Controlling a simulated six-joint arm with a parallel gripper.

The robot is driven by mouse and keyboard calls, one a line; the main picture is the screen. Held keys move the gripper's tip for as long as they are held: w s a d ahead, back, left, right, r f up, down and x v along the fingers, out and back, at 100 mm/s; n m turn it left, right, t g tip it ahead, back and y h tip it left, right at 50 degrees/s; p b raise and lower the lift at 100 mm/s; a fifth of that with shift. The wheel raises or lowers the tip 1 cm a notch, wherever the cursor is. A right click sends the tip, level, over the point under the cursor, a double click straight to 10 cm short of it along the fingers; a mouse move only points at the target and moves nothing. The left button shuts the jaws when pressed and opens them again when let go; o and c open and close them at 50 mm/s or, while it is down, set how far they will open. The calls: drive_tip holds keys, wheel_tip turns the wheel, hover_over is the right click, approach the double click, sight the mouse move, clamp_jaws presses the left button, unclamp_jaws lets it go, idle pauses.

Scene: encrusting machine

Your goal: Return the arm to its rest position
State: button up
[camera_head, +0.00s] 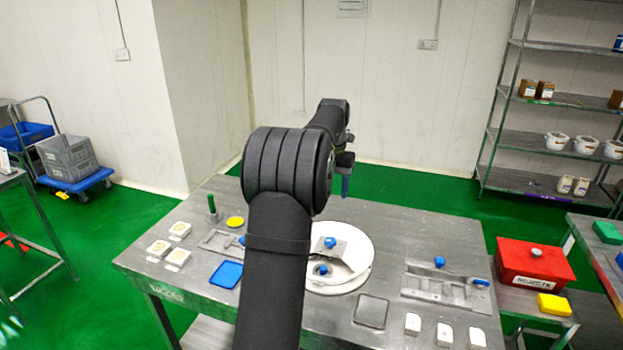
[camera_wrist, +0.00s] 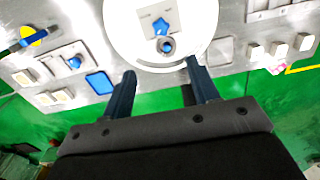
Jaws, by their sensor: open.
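My arm (camera_head: 285,200) reaches up and out over the metal table (camera_head: 420,235) in the head view. In that view the gripper end is mostly hidden behind the arm, with one dark blue finger showing near the far edge. In the wrist view my gripper (camera_wrist: 158,82) is open, its two dark blue fingers wide apart with nothing between them. It is above the table, apart from the things on it. A round white plate with a blue-knobbed machine part (camera_head: 345,250) lies below; the same round plate shows in the wrist view (camera_wrist: 200,20).
A blue tray (camera_head: 226,274), a yellow disc (camera_head: 235,222) and white blocks (camera_head: 158,249) lie at the left of the table. A metal fixture (camera_head: 447,287) and more white blocks (camera_head: 444,334) lie at the right. A red box (camera_head: 535,264) stands beside the table. Space above the table looks clear.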

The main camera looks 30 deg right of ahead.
sight(331, 240)
wheel_tip(331, 240, down, 18)
drive_tip(key=shift+d+r, duration=0.1)
drive_tip(key=shift+r, duration=0.15)
idle(0.5)
wheel_tip(331, 240, up, 18)
wheel_tip(331, 240, down, 17)
drive_tip(key=shift+f, duration=0.55)
drive_tip(key=m, duration=0.3)
drive_tip(key=shift+s+m, duration=0.1)
drive_tip(key=shift+m, duration=0.2)
drive_tip(key=m, duration=0.4)
drive_tip(key=shift+r, duration=0.1)
